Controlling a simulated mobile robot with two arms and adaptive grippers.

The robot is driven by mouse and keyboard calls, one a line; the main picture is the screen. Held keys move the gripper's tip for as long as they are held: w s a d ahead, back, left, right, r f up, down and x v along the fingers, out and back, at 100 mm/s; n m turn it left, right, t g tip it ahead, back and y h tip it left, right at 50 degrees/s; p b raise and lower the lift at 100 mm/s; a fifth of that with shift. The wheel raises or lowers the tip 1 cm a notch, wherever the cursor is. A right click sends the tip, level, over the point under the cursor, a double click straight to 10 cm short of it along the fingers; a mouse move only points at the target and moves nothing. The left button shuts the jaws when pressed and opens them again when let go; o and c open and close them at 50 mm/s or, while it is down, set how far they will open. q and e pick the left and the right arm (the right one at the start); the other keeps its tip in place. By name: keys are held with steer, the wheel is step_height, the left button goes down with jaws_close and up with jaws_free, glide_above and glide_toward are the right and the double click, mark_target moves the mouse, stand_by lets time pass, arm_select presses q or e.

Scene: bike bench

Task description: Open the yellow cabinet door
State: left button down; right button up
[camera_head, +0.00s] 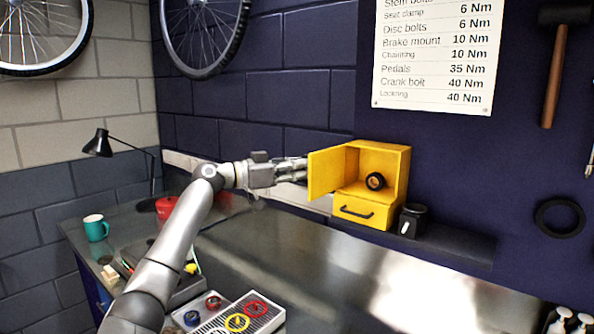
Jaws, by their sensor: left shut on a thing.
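The yellow cabinet (397,166) stands against the dark wall at the back of the bench. Its door (327,171) is swung out to the left, so the upper compartment shows open, with a dark ring-shaped part with an orange-brown centre (375,181) inside. Below it is a closed drawer (360,210) with a dark handle. My left gripper (300,170) is at the door's left edge, shut on the door; the exact contact at the fingertips is partly hidden. My right gripper is not in view.
A black container (412,220) stands right of the cabinet. A teal mug (96,228), a black lamp (100,145), a red object (166,207) and a tray with coloured rings (240,315) are at the left.

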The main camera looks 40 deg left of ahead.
arm_select(q)
steer(key=shift+d+r, duration=0.1)
steer(key=shift+r, duration=0.3)
steer(key=c, duration=1.9)
jaws_free()
steer(key=o, duration=0.3)
steer(key=shift+w+d, duration=0.3)
steer(key=shift+a+f, duration=0.15)
steer(key=v, duration=1.2)
steer(key=shift+f, duration=0.2)
